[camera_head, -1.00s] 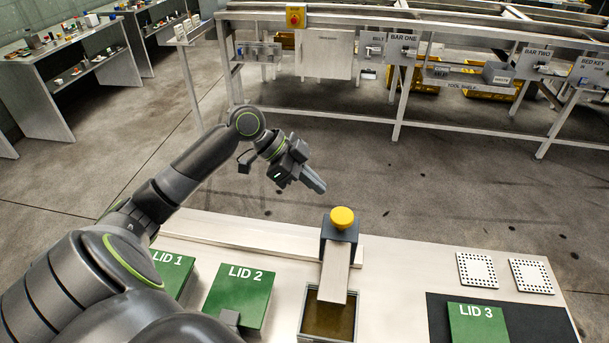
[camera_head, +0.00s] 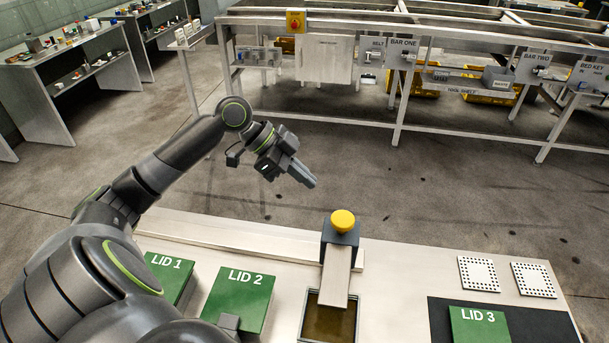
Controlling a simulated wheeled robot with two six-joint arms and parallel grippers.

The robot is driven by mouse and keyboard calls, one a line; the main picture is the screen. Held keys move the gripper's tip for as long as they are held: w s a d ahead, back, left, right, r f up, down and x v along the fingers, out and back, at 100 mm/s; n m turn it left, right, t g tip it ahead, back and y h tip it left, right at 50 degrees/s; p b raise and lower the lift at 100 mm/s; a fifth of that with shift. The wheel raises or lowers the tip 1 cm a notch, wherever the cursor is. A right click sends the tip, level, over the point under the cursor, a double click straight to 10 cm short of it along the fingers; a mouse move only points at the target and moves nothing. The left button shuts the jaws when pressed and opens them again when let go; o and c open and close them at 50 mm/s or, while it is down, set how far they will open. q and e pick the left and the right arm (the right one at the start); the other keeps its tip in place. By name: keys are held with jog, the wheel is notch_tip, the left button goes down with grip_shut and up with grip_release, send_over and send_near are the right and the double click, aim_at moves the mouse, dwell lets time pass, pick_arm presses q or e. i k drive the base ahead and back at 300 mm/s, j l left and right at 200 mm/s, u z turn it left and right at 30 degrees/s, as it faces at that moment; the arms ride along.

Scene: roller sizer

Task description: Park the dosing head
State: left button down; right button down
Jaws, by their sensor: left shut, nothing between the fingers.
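The dosing head appears to be the dark block with a yellow knob (camera_head: 343,221) on top and a flat metal chute (camera_head: 336,275) sloping towards me. The chute's lower end lies over an open rectangular tank (camera_head: 328,322) with brownish content. My left gripper (camera_head: 308,179) is shut and empty. It is in the air up and left of the yellow knob, apart from it, with its fingers pointing down right. My right gripper is not in view.
Green boxes LID 1 (camera_head: 168,277) and LID 2 (camera_head: 237,298) stand left of the tank. LID 3 (camera_head: 479,325) sits on a dark mat (camera_head: 534,323) at right. Two white perforated plates (camera_head: 479,274) lie behind it. A metal frame (camera_head: 440,127) with labelled panels stands beyond the floor.

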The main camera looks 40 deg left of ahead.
aim_at(337, 252)
jog(key=k, duration=2)
